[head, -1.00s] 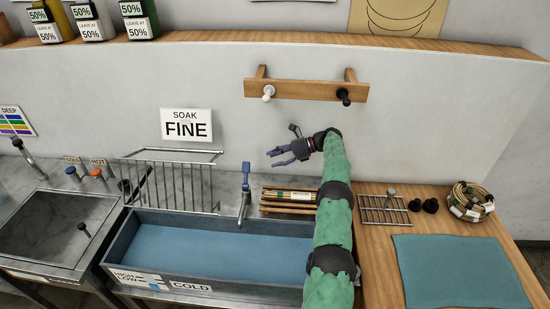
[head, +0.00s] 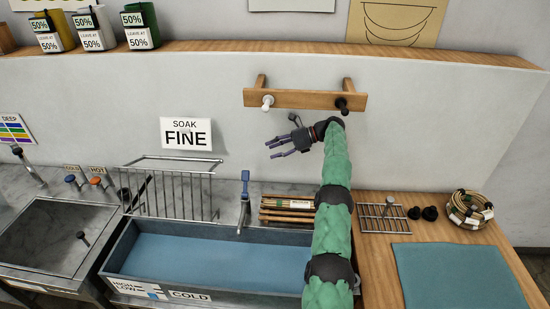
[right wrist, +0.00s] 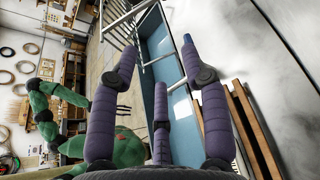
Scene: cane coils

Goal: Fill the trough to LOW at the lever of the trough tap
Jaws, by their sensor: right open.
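The long grey trough (head: 280,234) has a blue inside; I cannot tell if water covers its floor. Its front carries a HIGH/LOW label (head: 133,288) and a COLD label (head: 190,295). The trough tap (head: 243,215) stands at its back edge with an upright blue lever (head: 245,184).
A metal rack (head: 175,192) stands left of the tap. Wooden strips (head: 287,204) lie to its right. A peg rail (head: 305,99) hangs above my gripper. A sink (head: 55,235) with blue and orange taps is at the left. A coil (head: 468,209) sits at the right.

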